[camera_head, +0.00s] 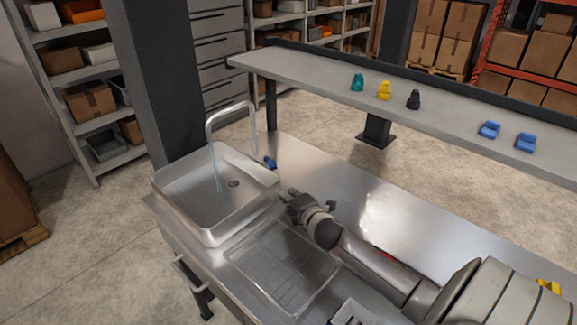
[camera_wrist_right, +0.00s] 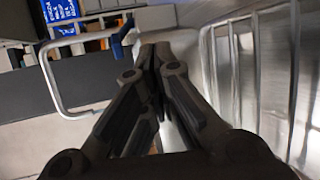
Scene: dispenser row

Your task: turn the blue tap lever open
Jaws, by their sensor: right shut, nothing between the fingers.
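The blue tap lever (camera_head: 270,162) sits at the foot of the curved metal tap (camera_head: 209,125), behind the sink's right corner. A thin pale-blue stream (camera_head: 216,168) runs from the spout into the steel sink (camera_head: 163,190). My right gripper (camera_head: 286,197) is shut and empty beside the sink's right rim, nearer than the lever and apart from it. In the right wrist view its closed fingers (camera_wrist_right: 155,52) fill the middle. A blue piece (camera_wrist_right: 122,40), apparently the lever, shows just left of the fingertips, with the tap's tube (camera_wrist_right: 52,80) further left. My left gripper is not in view.
A ribbed drainboard (camera_head: 285,270) lies right of the sink, below my right arm. The steel counter (camera_head: 390,225) is clear behind the arm. A raised shelf (camera_head: 310,75) behind holds several small coloured pieces. A dark pillar (camera_head: 160,75) stands behind the sink.

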